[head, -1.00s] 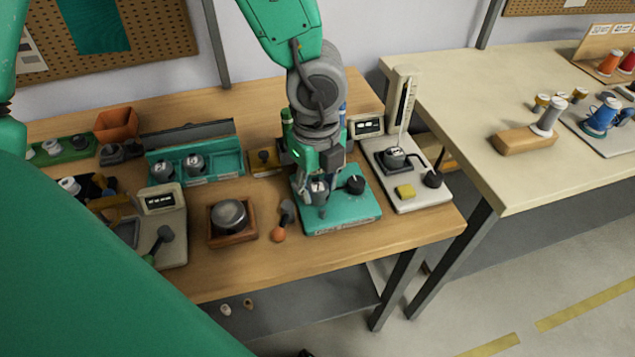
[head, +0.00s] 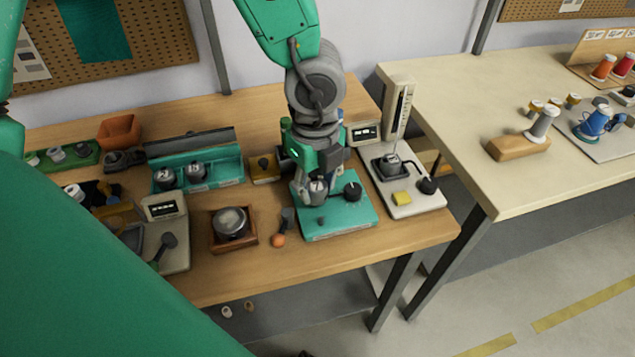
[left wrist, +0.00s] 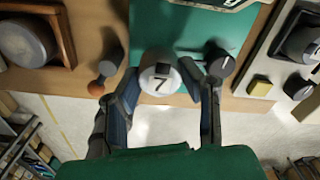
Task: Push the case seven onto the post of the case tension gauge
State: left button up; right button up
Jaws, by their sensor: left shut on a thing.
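My left gripper (head: 314,198) is shut on a small metal case (left wrist: 160,82) marked 7. In the left wrist view the case sits between the two fingers, its numbered face towards the camera. In the head view the case (head: 317,187) is above the teal base of a gauge (head: 345,222), which has a black knob (head: 352,189). A small dark spot (head: 321,222) shows on the base in front of the gripper. I cannot make out the post, nor whether the case touches anything. My right gripper is not in view.
A pale gauge (head: 413,206) with an upright scale stands to the right, holding another case (head: 391,163). To the left are an orange-ended tool (head: 279,239), a wooden tray (head: 234,250) with a round metal part, and a teal box (head: 219,161) with two cases.

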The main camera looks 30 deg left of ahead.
aim_at(314, 185)
pick_arm(q)
jog(key=shift+a, duration=0.2)
dwell(0.4)
jog(key=shift+p, duration=0.35)
dwell(0.7)
jog(key=shift+f+b, duration=0.95)
jog(key=shift+f, duration=0.2)
jog(key=o, duration=1.2)
jog(key=shift+r, duration=0.1)
jog(key=shift+r, duration=0.35)
notch_tip(314, 185, up, 11)
